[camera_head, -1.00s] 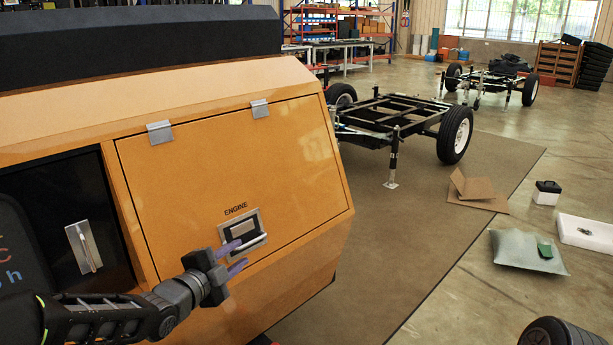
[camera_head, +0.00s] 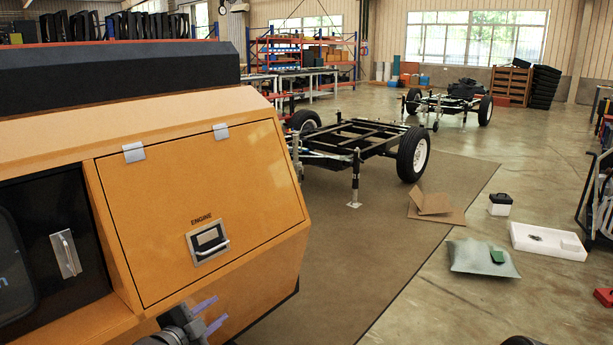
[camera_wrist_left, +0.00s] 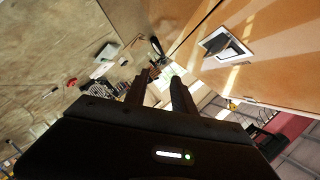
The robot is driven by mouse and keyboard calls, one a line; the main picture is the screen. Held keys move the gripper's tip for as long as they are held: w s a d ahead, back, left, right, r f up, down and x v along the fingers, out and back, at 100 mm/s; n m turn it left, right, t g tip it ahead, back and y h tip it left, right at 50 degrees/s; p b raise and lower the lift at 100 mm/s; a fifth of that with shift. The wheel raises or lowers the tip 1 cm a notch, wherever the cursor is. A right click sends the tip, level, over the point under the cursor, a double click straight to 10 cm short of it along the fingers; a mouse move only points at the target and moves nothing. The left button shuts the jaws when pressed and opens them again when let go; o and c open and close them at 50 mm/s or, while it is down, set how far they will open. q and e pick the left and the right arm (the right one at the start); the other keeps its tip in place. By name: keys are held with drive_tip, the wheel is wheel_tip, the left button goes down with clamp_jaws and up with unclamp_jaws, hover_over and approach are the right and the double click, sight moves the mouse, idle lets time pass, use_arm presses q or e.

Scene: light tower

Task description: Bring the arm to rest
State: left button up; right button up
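My left gripper (camera_head: 207,315) is low in the head view, below the orange light tower's engine door (camera_head: 200,205). Its two purple-tinted fingers are apart with nothing between them. In the left wrist view, the fingers (camera_wrist_left: 158,92) also stand apart and empty. The engine door is shut flat, with a metal latch handle (camera_head: 208,242) under the word ENGINE. The handle also shows in the left wrist view (camera_wrist_left: 224,46), clear of the fingers. Most of my left arm is below the picture. My right gripper is not in view.
Cardboard (camera_head: 436,206), a grey pillow-like bag (camera_head: 481,258) and a white slab (camera_head: 548,240) lie on the floor at right. The mat (camera_head: 400,235) has free room.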

use_arm(q)
drive_tip(key=s+d+f+n+g+p, duration=0.3)
drive_tip(key=s+d+f+n, duration=0.2)
drive_tip(key=s+f, duration=0.3)
drive_tip(key=s+d+f+n+g+p, duration=0.3)
drive_tip(key=s+d+f+n+g, duration=0.25)
drive_tip(key=f, duration=0.55)
drive_tip(key=s+d+f+n+g+p, duration=0.1)
drive_tip(key=s+f, duration=0.3)
drive_tip(key=s, duration=0.7)
drive_tip(key=s+d+f+n+g+y+p, duration=0.1)
drive_tip(key=s+f+n+g, duration=0.3)
drive_tip(key=s, duration=0.7)
drive_tip(key=shift+s+d+f+n+p, duration=0.15)
drive_tip(key=shift+s+d+n+p, duration=0.25)
drive_tip(key=shift+d, duration=0.15)
